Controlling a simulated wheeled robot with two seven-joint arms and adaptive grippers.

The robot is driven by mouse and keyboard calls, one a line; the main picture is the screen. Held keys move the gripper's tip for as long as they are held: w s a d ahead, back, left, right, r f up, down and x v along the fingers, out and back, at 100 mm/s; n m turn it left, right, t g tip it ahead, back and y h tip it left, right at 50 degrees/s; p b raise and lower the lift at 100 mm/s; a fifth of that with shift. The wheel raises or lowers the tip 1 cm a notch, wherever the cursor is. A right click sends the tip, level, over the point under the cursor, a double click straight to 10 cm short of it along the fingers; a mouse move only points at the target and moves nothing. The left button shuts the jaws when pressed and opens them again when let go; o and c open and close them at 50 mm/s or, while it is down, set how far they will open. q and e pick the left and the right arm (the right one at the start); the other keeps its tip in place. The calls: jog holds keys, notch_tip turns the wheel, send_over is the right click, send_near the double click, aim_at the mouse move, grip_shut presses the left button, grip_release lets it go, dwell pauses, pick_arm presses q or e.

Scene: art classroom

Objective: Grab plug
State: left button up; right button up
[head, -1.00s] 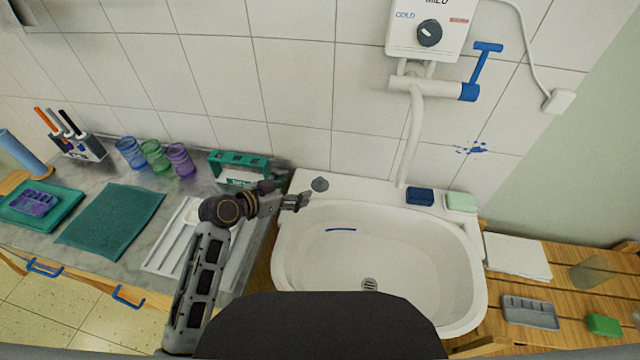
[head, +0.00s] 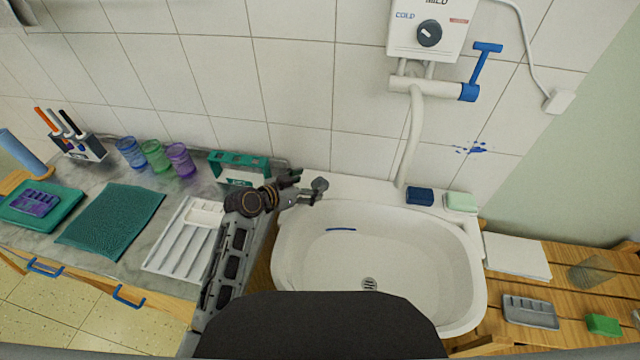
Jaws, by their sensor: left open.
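The plug (head: 320,184) is a small grey round stopper on the back left rim of the white sink (head: 283,262). My left gripper (head: 313,192) is open with its fingertips right at the plug, coming from the left. I cannot tell whether the fingers touch it or stand around it. The drain (head: 369,284) in the sink floor is uncovered. My right gripper is not in view.
A blue sponge (head: 420,196) and a green soap (head: 461,201) lie on the rim to the right of the tap pipe (head: 411,140). A teal rack (head: 239,165) and a white tray (head: 172,246) stand on the left counter. The sink bowl is clear apart from a blue mark.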

aim_at(318, 180)
pick_arm(q)
jog(key=shift+w+d+f, duration=0.2)
jog(key=shift+w+d, duration=0.15)
jog(key=shift+w, duration=0.15)
jog(key=shift+x, duration=1.7)
jog(key=shift+w+f, duration=0.15)
jog(key=shift+w, duration=0.1)
jog(key=c, duration=0.8)
jog(key=shift+c, duration=0.8)
jog(key=shift+r, duration=0.7)
jog(key=shift+r+p, duration=0.35)
jog(key=shift+r, duration=4)
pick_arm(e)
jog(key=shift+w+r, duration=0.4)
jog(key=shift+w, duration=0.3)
